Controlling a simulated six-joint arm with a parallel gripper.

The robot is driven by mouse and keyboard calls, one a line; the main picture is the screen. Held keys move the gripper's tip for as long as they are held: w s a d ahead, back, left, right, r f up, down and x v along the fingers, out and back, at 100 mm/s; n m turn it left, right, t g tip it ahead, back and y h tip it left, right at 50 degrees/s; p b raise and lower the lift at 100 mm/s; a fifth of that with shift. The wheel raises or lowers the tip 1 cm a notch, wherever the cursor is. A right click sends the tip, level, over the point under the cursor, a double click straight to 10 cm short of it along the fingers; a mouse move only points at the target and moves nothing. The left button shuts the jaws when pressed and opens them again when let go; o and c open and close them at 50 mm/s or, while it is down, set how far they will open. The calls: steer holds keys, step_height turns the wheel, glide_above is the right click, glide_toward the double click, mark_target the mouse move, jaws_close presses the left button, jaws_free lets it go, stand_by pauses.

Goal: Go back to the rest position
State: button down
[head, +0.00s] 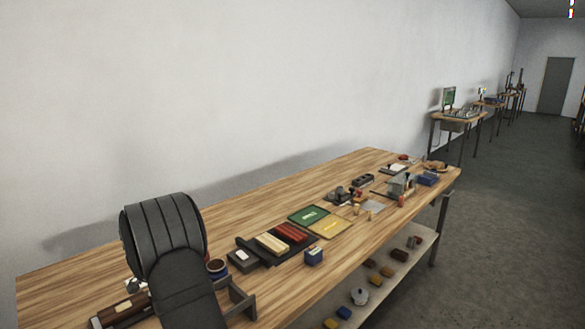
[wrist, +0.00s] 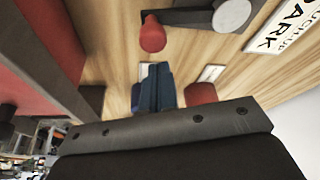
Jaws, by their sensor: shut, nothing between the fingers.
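My gripper (wrist: 155,88) shows in the wrist view as a narrow, dark blue pair of fingers pressed together beyond a black body with screws. Nothing shows between the fingers. A wooden surface lies behind them, with a red rounded piece above and another red piece to the right; I cannot tell their distance. In the head view my dark arm fills the lower left, over the near end of the wooden workbench (head: 330,190). The gripper itself cannot be made out there.
Black trays with cream and red strips (head: 290,233), a green panel (head: 308,215), a yellow panel (head: 330,227) and a blue box (head: 314,257) stand on the bench. Several small tools stand farther right. A lower shelf (head: 395,275) holds small items. A wall runs behind.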

steer(key=w+n, duration=0.1)
steer(key=n, duration=0.1)
steer(key=w+n+y, duration=0.1)
steer(key=shift+w+n, duration=0.3)
steer(key=shift+n, duration=0.1)
steer(key=shift+w+a+n+y, duration=0.25)
steer(key=shift+w+n, duration=0.3)
steer(key=shift+n, duration=0.3)
steer(key=shift+w+a+n+y, duration=0.1)
steer(key=shift+w+n+y, duration=0.25)
steer(key=shift+w+n, duration=0.35)
steer(key=shift+w+a+n+y, duration=0.25)
steer(key=shift+w+a+n, duration=0.15)
steer(key=shift+n, duration=0.55)
steer(key=shift+w+a+n+y, duration=0.3)
steer(key=shift+w+n, duration=0.1)
steer(key=shift+n, duration=0.5)
steer(key=shift+w+a+n+g+y, duration=0.2)
steer(key=shift+w+a+n, duration=0.2)
steer(key=shift+n, duration=0.35)
steer(key=shift+w+a+n+g+y, duration=0.25)
steer(key=shift+a+n, duration=0.25)
steer(key=shift+n, duration=0.25)
steer(key=shift+w, duration=0.1)
steer(key=shift+d, duration=0.1)
